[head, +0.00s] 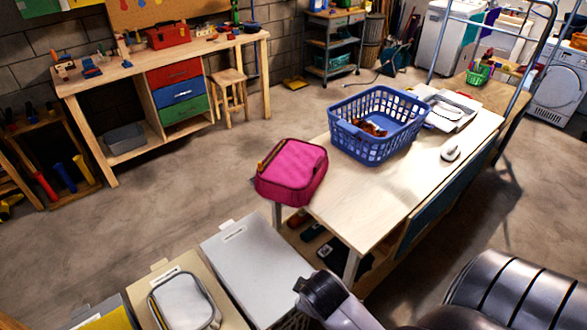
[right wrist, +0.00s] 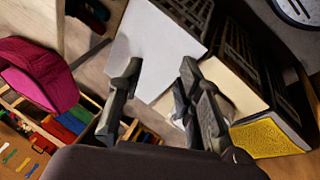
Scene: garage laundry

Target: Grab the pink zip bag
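The pink zip bag (head: 292,172) lies at the near left end of the light wooden table (head: 385,215), covering the table's corner. Its dark zip runs around the side. In the right wrist view the pink bag (right wrist: 38,75) is at the left edge, partly cut off. My right gripper (right wrist: 160,72) is open and empty, with the bag off to the left of its fingers and not touching them. In the head view an arm link of mine shows at the bottom, but the right fingers cannot be made out. My left gripper is not in view.
A blue laundry basket (head: 378,125) stands on the table behind the bag. Lidded bins, one grey-white (head: 255,262), stand below and left of the table. A workbench (head: 150,62) is at the back left. Open floor lies between.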

